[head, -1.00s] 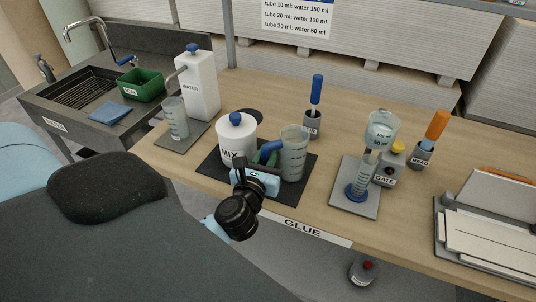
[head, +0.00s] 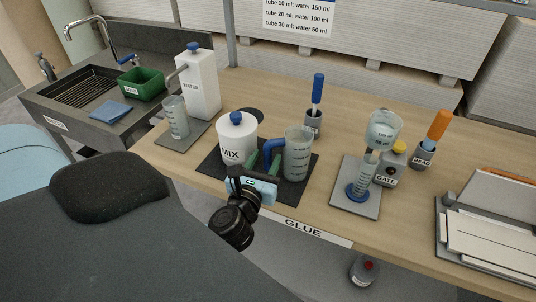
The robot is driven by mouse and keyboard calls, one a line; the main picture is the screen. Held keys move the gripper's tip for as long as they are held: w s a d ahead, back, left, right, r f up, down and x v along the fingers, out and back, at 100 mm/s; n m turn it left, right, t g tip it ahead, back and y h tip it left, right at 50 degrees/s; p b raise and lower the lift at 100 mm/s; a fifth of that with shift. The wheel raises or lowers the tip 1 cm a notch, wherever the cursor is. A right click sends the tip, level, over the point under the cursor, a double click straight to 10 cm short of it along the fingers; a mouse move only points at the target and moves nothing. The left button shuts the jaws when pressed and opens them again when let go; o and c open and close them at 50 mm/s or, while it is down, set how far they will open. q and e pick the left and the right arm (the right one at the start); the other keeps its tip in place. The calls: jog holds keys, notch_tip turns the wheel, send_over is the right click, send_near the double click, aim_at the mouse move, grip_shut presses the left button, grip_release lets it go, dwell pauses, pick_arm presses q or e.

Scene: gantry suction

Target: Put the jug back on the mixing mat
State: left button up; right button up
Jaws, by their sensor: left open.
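The jug (head: 298,158) is a clear, graduated vessel with a blue handle (head: 272,147) on its left side. It stands upright on the dark mixing mat (head: 288,192), beside the white MIX pot (head: 235,143). My left gripper (head: 264,163) is open at the front of the mat, its green-lined fingers pointing towards the handle. The handle shows beyond and between the fingers; I cannot tell whether they touch it. My right gripper is not in view.
A white water dispenser (head: 199,85) with another clear jug (head: 176,117) stands at the back left. Bare tabletop lies between mat and stand.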

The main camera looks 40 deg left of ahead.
pick_arm(q)
jog(key=b+v, duration=0.1)
jog(key=v, duration=0.8)
jog(key=shift+s+b, duration=0.2)
jog(key=shift+b, duration=0.1)
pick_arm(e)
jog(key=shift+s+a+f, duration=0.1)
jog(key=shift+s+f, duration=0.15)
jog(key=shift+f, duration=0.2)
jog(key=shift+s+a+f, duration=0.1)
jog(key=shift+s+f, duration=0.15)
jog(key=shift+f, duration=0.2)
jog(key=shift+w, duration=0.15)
